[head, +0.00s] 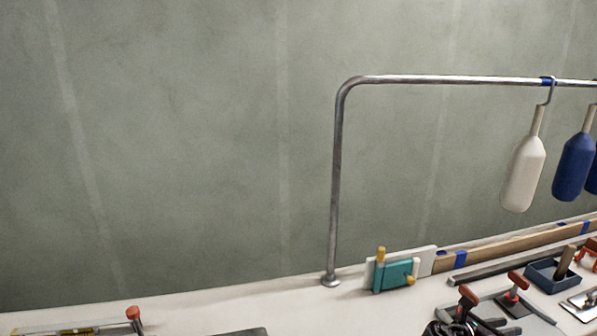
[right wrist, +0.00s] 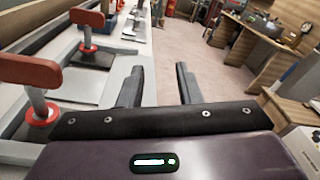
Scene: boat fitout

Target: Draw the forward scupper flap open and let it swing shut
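A teal flap (head: 394,275) sits low on a pale board (head: 434,259) at the foot of the wall, right of the metal rail's base. It has a yellow upright piece (head: 381,254) at its top left and a small yellow knob (head: 410,281) at its right. I cannot tell whether this is the forward scupper flap, or how far it stands open. My right gripper (right wrist: 158,67) is open, with nothing between its two dark fingers; the flap does not show in the right wrist view. I cannot make out my left gripper.
A bent metal rail (head: 337,180) carries a white fender (head: 523,175) and a blue fender (head: 573,168). Red-handled clamps (head: 518,281) and a dark tray (head: 553,276) crowd the bench at right; a red-handled clamp (right wrist: 30,72) stands left of my right gripper. Bench left of the flap is mostly clear.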

